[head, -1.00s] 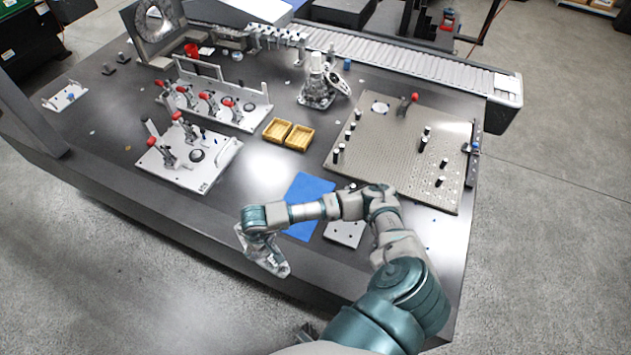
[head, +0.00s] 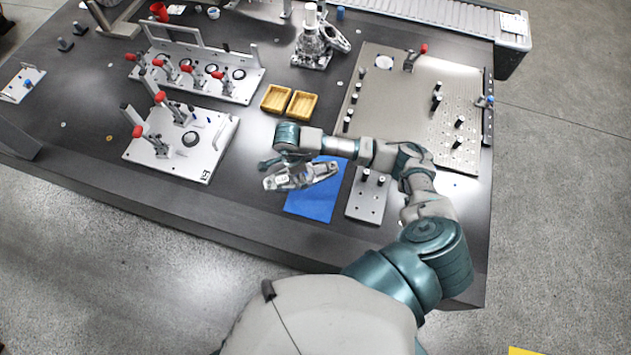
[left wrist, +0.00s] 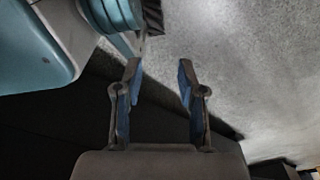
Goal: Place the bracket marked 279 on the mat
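A blue mat (head: 312,204) lies near the table's front edge in the head view. My right gripper (head: 287,163) comes from the right and appears shut on a grey metal bracket (head: 300,178). The bracket is long and flat, held across the mat's back-left part, and hides some of it. It seems to be above the mat; the exact gap cannot be told. A small pale patch shows on it, but no number is legible. My left gripper (left wrist: 157,82) is open and empty over the floor in the left wrist view, and is out of the head view.
A grey plate with black pins (head: 367,197) lies right of the mat. Two yellow trays (head: 301,104) stand behind it. A clamp fixture (head: 180,142) with red handles is at left. A metal stand (head: 313,50) is at the back, a pegboard plate (head: 415,100) at right.

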